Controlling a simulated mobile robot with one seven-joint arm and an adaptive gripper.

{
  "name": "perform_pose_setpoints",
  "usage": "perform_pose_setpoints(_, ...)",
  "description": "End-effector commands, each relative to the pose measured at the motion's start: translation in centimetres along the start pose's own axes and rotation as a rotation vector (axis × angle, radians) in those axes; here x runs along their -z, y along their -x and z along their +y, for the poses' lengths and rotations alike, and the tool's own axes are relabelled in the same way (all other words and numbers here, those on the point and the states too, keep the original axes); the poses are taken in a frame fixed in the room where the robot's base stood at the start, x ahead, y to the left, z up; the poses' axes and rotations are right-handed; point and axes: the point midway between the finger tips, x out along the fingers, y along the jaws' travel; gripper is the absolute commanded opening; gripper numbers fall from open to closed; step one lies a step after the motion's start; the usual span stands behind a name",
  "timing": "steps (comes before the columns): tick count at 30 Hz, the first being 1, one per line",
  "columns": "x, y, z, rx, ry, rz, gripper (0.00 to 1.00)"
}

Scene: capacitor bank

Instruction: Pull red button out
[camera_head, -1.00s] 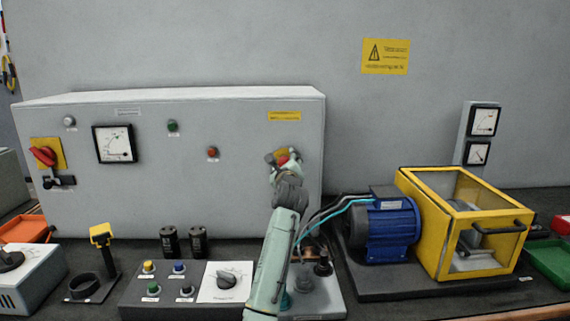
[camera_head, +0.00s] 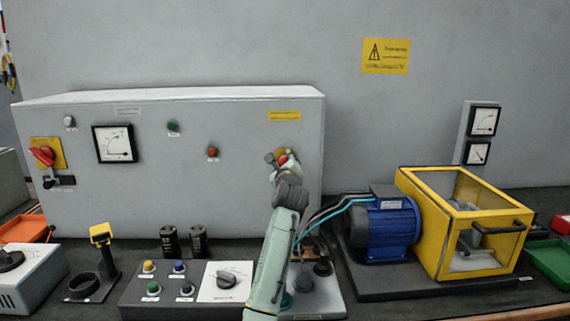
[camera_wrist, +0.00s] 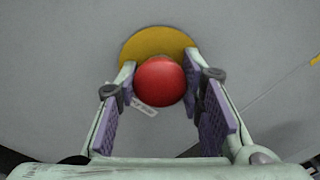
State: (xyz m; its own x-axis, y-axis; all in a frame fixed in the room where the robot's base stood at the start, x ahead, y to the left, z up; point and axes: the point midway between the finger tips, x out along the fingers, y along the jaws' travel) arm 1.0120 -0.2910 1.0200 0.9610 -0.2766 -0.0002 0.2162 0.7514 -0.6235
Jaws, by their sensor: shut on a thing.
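The red button (camera_wrist: 160,80) is a round mushroom head on a yellow disc (camera_wrist: 158,43), set on the front of the grey cabinet. In the wrist view it sits between the two purple-padded fingers of my gripper (camera_wrist: 160,95), which is shut on it. In the head view the red button (camera_head: 283,160) shows as a small red patch at the cabinet's right side. My gripper (camera_head: 280,165) covers most of the button and yellow disc there.
The grey cabinet (camera_head: 200,205) also carries a gauge, small lamps and a red rotary switch (camera_head: 43,156) on yellow. A control box (camera_head: 195,290), a blue motor (camera_head: 388,225) with cables and a yellow guarded box (camera_head: 465,225) stand close on the bench.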

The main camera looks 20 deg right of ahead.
Motion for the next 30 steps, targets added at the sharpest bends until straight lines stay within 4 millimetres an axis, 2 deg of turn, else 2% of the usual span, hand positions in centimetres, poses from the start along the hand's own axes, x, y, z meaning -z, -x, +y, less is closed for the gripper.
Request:
perform_pose_setpoints(9,-0.1,2.0,0.0,0.0,-0.001,-0.001,0.0)
perform_pose_setpoints(17,0.1,2.0,0.1,-0.001,0.0,0.002,0.0)
perform_pose_setpoints(18,0.1,2.0,0.1,-0.002,0.0,0.002,0.37)
perform_pose_setpoints(26,0.1,2.0,0.0,-0.001,0.0,0.001,0.55)
perform_pose_setpoints(30,0.0,2.0,0.0,0.0,0.0,0.0,0.56)
